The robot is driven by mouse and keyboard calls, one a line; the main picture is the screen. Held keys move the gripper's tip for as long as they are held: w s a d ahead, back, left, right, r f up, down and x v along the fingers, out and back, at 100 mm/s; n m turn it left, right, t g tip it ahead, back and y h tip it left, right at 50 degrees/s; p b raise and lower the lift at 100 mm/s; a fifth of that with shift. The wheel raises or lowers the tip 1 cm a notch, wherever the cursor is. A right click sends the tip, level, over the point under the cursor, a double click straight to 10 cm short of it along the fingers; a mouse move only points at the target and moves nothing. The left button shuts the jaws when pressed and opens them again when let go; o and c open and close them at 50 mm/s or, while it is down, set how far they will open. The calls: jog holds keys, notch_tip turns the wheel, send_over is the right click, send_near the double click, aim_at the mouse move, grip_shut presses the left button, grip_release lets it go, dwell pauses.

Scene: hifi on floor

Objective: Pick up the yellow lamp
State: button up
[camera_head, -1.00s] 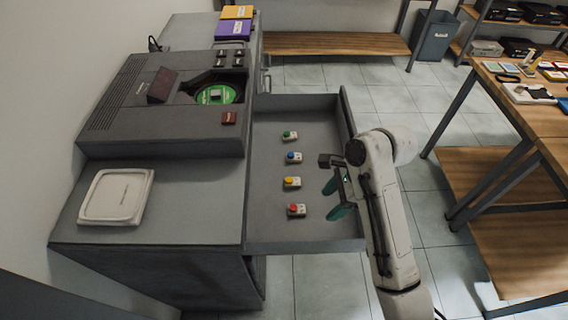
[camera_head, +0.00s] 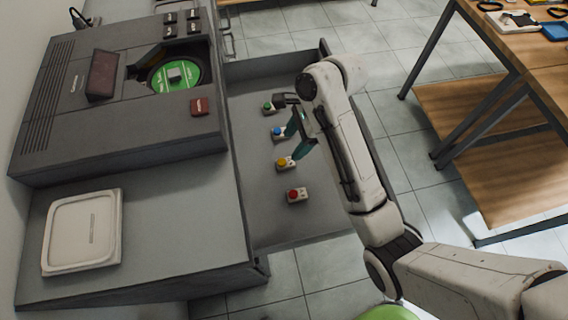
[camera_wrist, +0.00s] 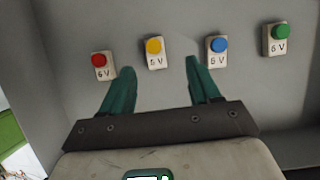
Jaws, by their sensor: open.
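The yellow lamp (camera_head: 286,163) is a small pale block marked 6 V with a yellow dome, lying in the open grey drawer (camera_head: 270,218). It also shows in the wrist view (camera_wrist: 154,52), just beyond and between my fingertips. My gripper (camera_head: 297,134) is open and empty, with teal fingers, above the drawer; in the wrist view (camera_wrist: 160,80) its fingers do not touch any lamp. A red lamp (camera_head: 297,195), a blue lamp (camera_head: 278,133) and a green lamp (camera_head: 268,107) lie in a row with the yellow one.
A grey machine (camera_head: 130,110) with a green disc (camera_head: 172,77) stands left of the drawer. A white lidded box (camera_head: 82,232) lies on the cabinet top. A wooden table (camera_head: 480,40) stands at the right. The drawer walls rise around the lamps.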

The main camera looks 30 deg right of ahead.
aim_at(286, 161)
jog(key=shift+x, duration=1)
jog(key=f, duration=0.2)
jog(key=a+f, duration=0.1)
jog(key=f, duration=0.1)
jog(key=shift+s, duration=0.35)
jog(key=shift+w+a+f, duration=0.1)
jog(key=shift+a+f, duration=0.15)
jog(key=shift+f, duration=0.3)
jog(key=shift+c, duration=0.3)
jog(key=c, duration=1.1)
